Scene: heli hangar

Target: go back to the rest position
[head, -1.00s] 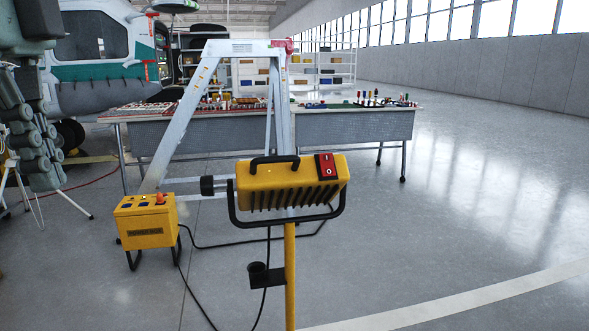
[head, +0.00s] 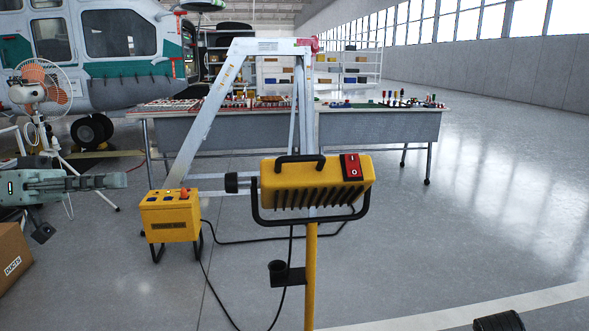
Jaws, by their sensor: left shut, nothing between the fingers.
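My left gripper (head: 118,181) reaches in from the left edge, level and pointing right. Its fingers are shut with nothing between them. It hangs in free air, left of the yellow control box and apart from it. A dark ribbed piece (head: 498,322) pokes in at the bottom right edge. It looks like part of my right gripper, but too little shows to tell its jaw state.
A yellow work lamp (head: 315,185) on a pole stands close in front. A yellow control box (head: 170,217) with cables, a ladder (head: 205,115), a fan (head: 43,85) and a cardboard box (head: 10,258) are nearby. A table (head: 380,126) stands behind. The right floor is open.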

